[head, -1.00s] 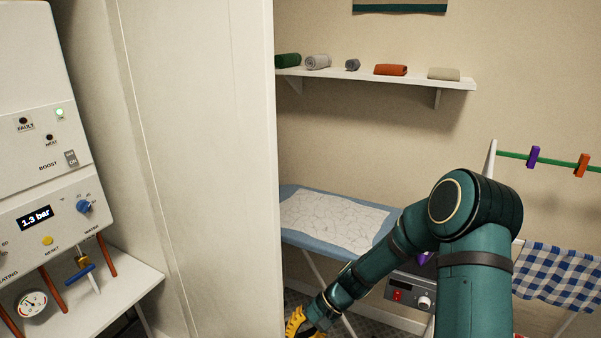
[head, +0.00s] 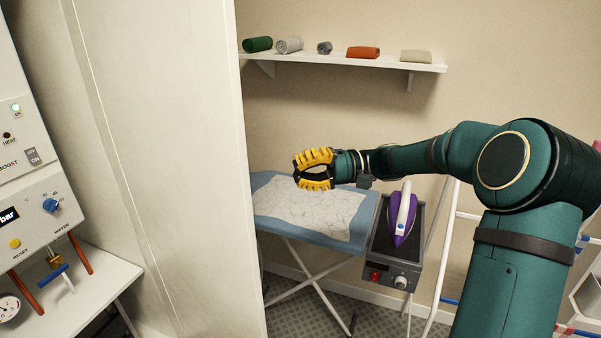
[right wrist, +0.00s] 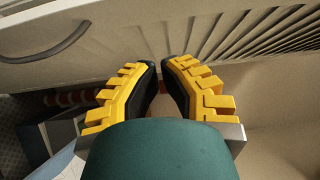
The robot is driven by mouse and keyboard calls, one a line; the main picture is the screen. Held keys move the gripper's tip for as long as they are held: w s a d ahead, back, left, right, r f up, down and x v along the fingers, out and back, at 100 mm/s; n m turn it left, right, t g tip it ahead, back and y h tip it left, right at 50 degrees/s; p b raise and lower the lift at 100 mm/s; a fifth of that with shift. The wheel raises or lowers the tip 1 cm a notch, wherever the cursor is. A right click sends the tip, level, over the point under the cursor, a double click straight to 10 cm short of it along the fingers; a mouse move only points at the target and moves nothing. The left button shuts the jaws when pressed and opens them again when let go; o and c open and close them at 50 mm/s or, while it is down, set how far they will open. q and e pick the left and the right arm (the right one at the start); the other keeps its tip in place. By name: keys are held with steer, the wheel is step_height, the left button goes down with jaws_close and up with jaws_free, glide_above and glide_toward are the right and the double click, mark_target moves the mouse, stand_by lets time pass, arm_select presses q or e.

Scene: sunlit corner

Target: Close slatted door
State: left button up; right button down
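The slatted door (right wrist: 215,30) is across the top of the right wrist view. It is off-white, with angled slats on the right and a dark curved handle (right wrist: 45,45) at the upper left. In the head view a tall plain white panel (head: 170,150) stands left of centre; I cannot tell whether it is this door. My right gripper (head: 298,172) has yellow ribbed fingers and is in front of the ironing board area. In the right wrist view its fingertips (right wrist: 160,66) nearly meet, with nothing between them, apart from the handle. My left gripper is not in view.
An ironing board (head: 264,207) with a pale cloth and a purple-white iron (head: 402,215) on its stand are behind my right arm. A wall shelf (head: 345,63) holds rolled towels. A boiler panel (head: 35,195) and white counter (head: 85,290) are at the left.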

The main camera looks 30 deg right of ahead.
steer(key=a, duration=1)
steer(key=shift+w, duration=0.3)
steer(key=shift+a, duration=0.1)
